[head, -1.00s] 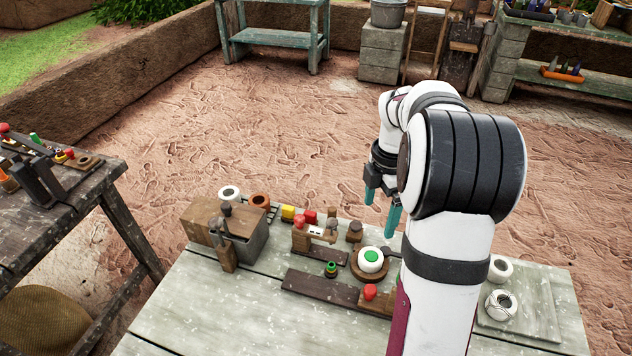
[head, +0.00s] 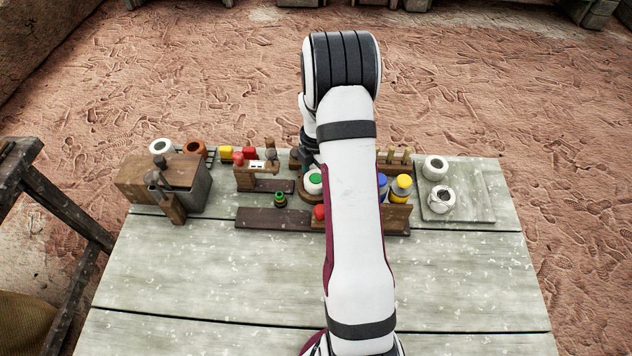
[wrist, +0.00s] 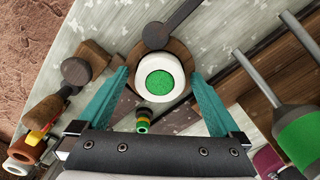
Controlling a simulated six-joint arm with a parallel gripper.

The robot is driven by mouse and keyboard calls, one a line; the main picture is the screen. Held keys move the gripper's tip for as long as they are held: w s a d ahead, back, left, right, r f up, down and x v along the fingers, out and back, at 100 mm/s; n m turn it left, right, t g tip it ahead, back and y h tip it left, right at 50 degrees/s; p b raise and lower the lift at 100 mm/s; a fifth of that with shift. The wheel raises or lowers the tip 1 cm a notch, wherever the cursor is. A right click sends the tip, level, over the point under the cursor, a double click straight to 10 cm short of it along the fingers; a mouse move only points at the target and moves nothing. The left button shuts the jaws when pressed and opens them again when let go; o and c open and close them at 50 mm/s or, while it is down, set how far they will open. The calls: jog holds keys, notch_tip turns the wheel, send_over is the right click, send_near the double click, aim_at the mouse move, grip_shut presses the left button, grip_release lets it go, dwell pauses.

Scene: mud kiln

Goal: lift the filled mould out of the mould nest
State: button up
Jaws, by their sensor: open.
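The filled mould (wrist: 143,80) is a white round piece with green fill showing in its top. It sits in the round wooden mould nest (wrist: 181,58) and also shows in the head view (head: 314,177), partly covered by my arm. My gripper (wrist: 162,82) is open and empty in the wrist view, with one teal finger on either side of the mould. The fingertips look apart from the mould; their height over it is hard to tell. In the head view my arm hides the gripper's fingers.
A dark knob on a bar (wrist: 155,36) stands at the nest's edge. A small green-topped ring stack (head: 280,199) is left of the nest. A wooden box (head: 172,177) stands further left. White pots rest on a pale board (head: 470,196) at right. The front of the table is clear.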

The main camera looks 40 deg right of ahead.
jog(key=shift+c, duration=0.3)
jog(key=c, duration=1.4)
